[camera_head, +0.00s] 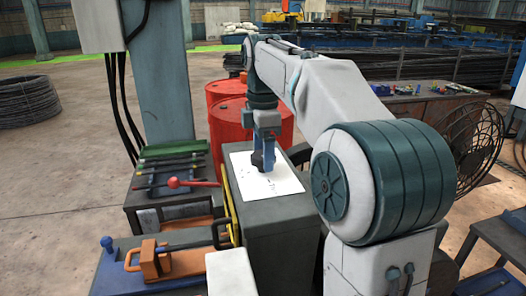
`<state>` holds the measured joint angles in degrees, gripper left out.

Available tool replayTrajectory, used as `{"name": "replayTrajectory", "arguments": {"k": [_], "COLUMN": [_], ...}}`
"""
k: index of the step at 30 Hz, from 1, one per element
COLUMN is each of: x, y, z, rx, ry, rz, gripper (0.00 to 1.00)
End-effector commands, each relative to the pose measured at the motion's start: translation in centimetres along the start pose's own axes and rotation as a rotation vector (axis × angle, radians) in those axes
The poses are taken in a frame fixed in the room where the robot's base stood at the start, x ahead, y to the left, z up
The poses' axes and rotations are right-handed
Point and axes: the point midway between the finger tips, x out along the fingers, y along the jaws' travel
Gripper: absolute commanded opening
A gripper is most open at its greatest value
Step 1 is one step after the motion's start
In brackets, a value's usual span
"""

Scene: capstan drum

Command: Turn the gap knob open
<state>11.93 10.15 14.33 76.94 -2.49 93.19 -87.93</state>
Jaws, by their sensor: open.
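My gripper (263,163) is blue-grey and points down over a white sheet (284,183) on top of a grey cabinet (285,218). I cannot tell whether its fingertips touch the sheet. The gap between the fingers is hard to see, and nothing shows held in them. I cannot clearly identify the gap knob. A red ball-ended handle (174,183) sits on the machine to the left of my gripper. A small blue knob (107,243) stands at the lower left, farther from my gripper. My arm hides part of the cabinet's right side.
A grey column (162,75) with black cables rises at the left. Red drums (230,130) stand behind the cabinet. An orange clamp-like block (153,262) lies at the lower left. A large fan (472,143) stands at the right. Open floor lies at the far left.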

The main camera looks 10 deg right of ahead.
Motion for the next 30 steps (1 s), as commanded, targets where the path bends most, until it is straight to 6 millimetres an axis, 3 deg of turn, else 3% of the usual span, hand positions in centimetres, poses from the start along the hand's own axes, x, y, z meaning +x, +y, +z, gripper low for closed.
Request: {"name": "replayTrajectory", "arguments": {"k": [6, 11, 12, 22, 30], "x": [0.01, 0.01, 0.01, -0.13, -0.33], "y": [0.00, 0.00, 0.00, -0.02, -0.02], "z": [0.00, 0.00, 0.00, -0.01, 0.00], "rx": [0.000, 0.000, 0.000, 0.035, 0.191], "ry": [0.000, 0.000, 0.000, 0.000, -0.001], "rz": [0.000, 0.000, 0.000, -0.002, -0.002], "gripper": [0.73, 0.32, 0.28, 0.29, 0.29]}}
